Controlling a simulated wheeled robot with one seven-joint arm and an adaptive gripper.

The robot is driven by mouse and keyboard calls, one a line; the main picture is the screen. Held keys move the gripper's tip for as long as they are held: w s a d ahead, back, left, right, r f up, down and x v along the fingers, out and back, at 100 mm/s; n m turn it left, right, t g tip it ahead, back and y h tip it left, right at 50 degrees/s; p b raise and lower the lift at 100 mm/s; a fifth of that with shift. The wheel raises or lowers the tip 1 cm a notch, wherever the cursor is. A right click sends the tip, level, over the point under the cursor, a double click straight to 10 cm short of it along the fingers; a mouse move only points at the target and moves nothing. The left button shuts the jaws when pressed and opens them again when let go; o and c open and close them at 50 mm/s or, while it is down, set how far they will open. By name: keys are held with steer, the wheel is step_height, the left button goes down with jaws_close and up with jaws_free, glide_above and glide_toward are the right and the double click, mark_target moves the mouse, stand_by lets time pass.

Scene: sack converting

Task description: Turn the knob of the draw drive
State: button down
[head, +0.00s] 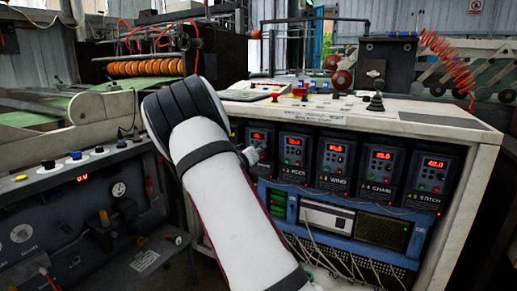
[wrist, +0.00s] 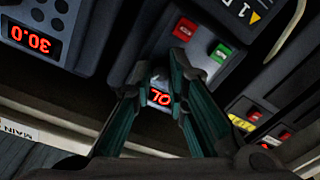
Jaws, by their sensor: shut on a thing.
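The draw drive (head: 261,135) is the leftmost dark unit in the row on the white cabinet, with a lit red display partly behind my arm. In the wrist view the draw drive (wrist: 215,35) appears upside down, with a red and a green button and a label starting "1 D". Its red display (wrist: 160,97) shows between my fingers, partly cut off. My gripper (head: 250,156) is at the drive's front; in the wrist view my gripper (wrist: 160,75) is shut on the knob, which is mostly hidden between the fingertips.
Several similar drives, such as the wind drive (head: 329,165), stand close to the right. A blue rack (head: 275,207) with hanging cables is below. The cabinet top (head: 420,118) carries a joystick (head: 376,101). A control panel (head: 75,215) is at the left.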

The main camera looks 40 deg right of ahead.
steer(key=shift+r+p, duration=0.1)
steer(key=shift+p, duration=0.25)
steer(key=shift+w+n+p, duration=0.1)
steer(key=shift+n+p, duration=5)
steer(key=shift+p, duration=0.6)
steer(key=c, duration=1.6)
jaws_free()
steer(key=shift+o, duration=0.2)
steer(key=v, duration=1.2)
steer(key=shift+a, duration=0.1)
